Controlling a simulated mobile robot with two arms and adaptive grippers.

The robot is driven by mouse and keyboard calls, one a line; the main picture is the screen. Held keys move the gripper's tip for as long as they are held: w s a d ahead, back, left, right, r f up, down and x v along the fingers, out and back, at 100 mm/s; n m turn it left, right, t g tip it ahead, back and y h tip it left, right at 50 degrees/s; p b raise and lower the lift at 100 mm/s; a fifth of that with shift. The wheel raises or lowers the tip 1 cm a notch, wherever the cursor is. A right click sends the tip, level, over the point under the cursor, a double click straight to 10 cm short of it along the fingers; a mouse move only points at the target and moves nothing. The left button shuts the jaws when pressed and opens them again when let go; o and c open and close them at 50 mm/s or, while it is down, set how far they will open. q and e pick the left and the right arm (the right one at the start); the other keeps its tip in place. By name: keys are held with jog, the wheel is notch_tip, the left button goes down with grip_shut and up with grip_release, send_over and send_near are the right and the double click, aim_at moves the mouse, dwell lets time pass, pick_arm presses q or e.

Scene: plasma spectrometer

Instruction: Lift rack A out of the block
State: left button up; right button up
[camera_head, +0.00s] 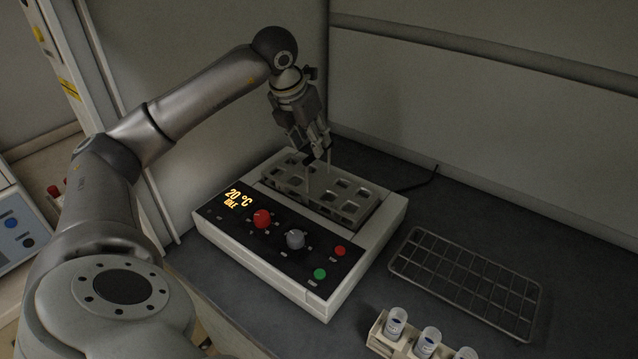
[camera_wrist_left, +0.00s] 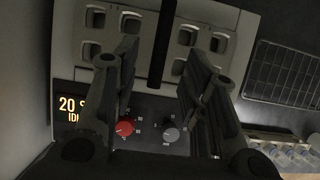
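Rack A (camera_head: 352,211), a grey metal rack with rows of square openings, sits in the block (camera_head: 322,303), a pale unit with a dark control panel. Thin uprights rise from the rack towards my left gripper (camera_head: 318,150), which points down over it. In the left wrist view, a dark handle bar (camera_wrist_left: 162,42) crosses above the rack's openings. The fingers of my left gripper (camera_wrist_left: 158,62) stand apart on either side of this bar, with visible gaps. The openings look empty. My right gripper is not in view.
A wire rack (camera_head: 465,282) lies right of the block. A holder with capped tubes (camera_head: 428,343) stands in front. Walls rise behind.

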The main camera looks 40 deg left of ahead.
pick_arm(q)
jog(key=shift+w+f, duration=0.3)
jog(key=p+x, duration=0.2)
jog(key=x, duration=0.1)
jog(key=shift+w+f, duration=0.2)
jog(key=shift+w, duration=0.1)
jog(key=shift+w+a+f, duration=0.1)
jog(key=shift+w+f, duration=0.1)
jog(key=shift+f, duration=0.25)
grip_shut()
jog(key=shift+r, duration=0.1)
